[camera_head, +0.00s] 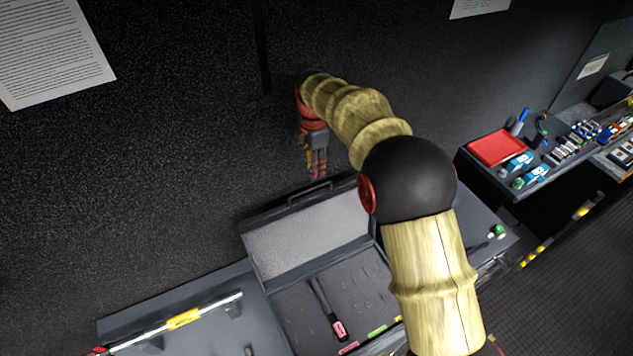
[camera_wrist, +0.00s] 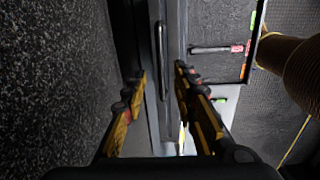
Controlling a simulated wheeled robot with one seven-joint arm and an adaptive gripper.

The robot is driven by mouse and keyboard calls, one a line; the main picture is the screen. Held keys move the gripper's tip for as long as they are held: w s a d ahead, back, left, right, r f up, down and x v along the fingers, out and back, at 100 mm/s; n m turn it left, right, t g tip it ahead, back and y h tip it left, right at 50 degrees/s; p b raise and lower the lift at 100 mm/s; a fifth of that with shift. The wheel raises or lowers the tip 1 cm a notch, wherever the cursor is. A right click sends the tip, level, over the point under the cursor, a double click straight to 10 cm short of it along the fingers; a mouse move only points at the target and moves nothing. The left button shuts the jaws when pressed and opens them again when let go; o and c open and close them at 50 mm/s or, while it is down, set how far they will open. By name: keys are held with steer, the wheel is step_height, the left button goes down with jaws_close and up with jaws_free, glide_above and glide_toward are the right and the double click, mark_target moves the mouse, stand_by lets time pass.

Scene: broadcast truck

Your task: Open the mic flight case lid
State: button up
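The mic flight case (camera_head: 262,290) stands on the bench with its lid (camera_head: 305,243) raised, tilted back toward the wall, pale grey lining showing. A handle (camera_head: 310,193) sits at the lid's upper edge; it also shows in the wrist view (camera_wrist: 162,55). A dark microphone with a pink end (camera_head: 330,312) lies inside the case, and also shows in the wrist view (camera_wrist: 215,48). My gripper (camera_head: 318,175) points down just above the lid's handle. In the wrist view my gripper (camera_wrist: 158,80) has its fingers apart, with nothing held. My arm hides the case's right side.
A dark wall stands close behind the lid. A rail with a yellow band (camera_head: 183,319) lies left of the case. A side desk (camera_head: 520,185) at the right holds a red pad (camera_head: 497,147) and several small items. Floor is free at lower right.

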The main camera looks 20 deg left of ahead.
mark_target(314, 187)
steer(key=shift+d+f, duration=0.15)
steer(key=shift+f, duration=0.35)
steer(key=shift+w+f+p, duration=0.1)
steer(key=shift+f+p, duration=0.85)
steer(key=shift+f, duration=2.45)
steer(key=shift+c, duration=1.3)
jaws_close()
